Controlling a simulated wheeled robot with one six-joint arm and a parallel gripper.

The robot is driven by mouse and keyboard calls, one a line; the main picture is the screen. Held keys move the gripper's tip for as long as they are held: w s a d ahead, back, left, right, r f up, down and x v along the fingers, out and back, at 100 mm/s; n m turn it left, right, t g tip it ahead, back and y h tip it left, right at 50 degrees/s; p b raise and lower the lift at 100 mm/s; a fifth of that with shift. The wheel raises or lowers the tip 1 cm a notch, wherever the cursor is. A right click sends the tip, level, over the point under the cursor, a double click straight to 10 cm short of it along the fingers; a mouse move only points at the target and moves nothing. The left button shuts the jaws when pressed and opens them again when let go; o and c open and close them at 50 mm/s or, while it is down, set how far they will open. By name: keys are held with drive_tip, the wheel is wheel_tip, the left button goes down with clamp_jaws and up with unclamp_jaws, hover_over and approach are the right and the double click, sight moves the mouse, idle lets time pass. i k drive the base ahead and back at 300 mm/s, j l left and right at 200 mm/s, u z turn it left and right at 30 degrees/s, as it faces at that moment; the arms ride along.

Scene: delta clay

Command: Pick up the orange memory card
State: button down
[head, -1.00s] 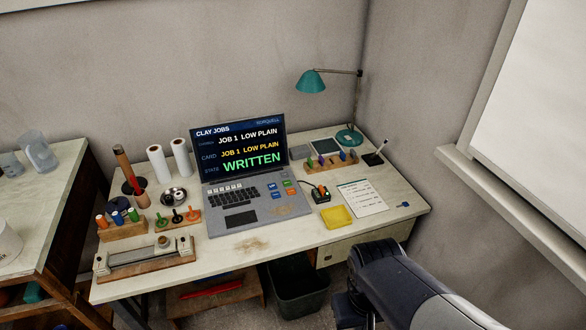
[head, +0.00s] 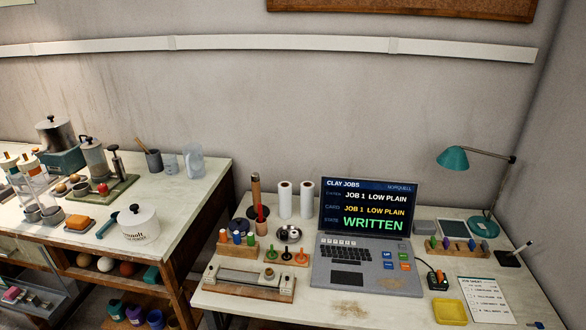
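A small black card reader (head: 437,281) sits on the desk just right of the laptop. A small reddish-orange piece (head: 440,276) shows in its top and looks like the orange memory card, though it is too small to be sure. A wooden rack (head: 456,252) behind it holds green, blue and purple cards upright; I make out no orange one there. The laptop (head: 366,237) screen reads "JOB 1 LOW PLAIN" and "WRITTEN". My gripper is not in view.
A yellow tray (head: 451,311) and a job sheet (head: 485,298) lie in front of and right of the reader. A teal lamp (head: 454,158) overhangs the rack. Paper rolls and tool stands fill the desk's left. Another bench (head: 190,180) stands left.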

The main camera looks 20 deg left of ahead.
sight(440, 276)
drive_tip(key=u, duration=2.8)
drive_tip(key=z, duration=2.95)
drive_tip(key=i+j+z, duration=0.15)
drive_tip(key=i, duration=0.3)
drive_tip(key=i+j+z, duration=0.1)
drive_tip(key=i+j, duration=0.15)
drive_tip(key=i, duration=0.15)
